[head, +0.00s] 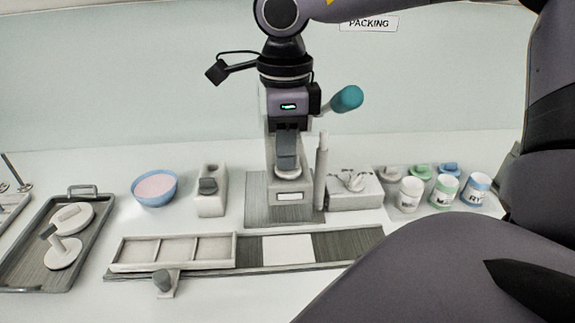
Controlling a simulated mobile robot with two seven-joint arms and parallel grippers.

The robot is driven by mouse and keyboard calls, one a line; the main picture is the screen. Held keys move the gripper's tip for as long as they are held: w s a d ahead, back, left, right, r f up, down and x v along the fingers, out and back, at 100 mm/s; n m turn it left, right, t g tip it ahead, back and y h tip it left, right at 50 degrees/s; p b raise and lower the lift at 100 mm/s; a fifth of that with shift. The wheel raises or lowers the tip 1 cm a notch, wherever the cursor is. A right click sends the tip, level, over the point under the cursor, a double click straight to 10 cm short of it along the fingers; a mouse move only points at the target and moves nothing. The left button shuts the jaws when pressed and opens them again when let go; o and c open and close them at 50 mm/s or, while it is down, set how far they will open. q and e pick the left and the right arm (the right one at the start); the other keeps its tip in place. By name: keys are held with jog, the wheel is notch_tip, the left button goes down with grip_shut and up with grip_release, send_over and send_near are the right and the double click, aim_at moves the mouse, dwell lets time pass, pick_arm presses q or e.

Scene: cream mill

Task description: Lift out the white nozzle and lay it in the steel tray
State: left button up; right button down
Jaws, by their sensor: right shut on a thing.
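My right gripper (288,160) points down in the middle of the view, in front of the upright mill (289,199). It is shut on a piece at the mill, probably the white nozzle, which the fingers and wrist mostly hide. I cannot tell whether the piece is still seated. The mill's teal handle (346,98) sticks out to the right. My left gripper is not in view.
A blue bowl of pink stuff (155,188) and a small pale block (210,195) stand between tray and mill. A long divided rack (180,250) lies in front.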

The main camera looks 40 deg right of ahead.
jog(key=shift+r, duration=0.15)
notch_tip(320, 180, up, 20)
dwell(0.6)
jog(key=shift+f, duration=0.2)
dwell(0.4)
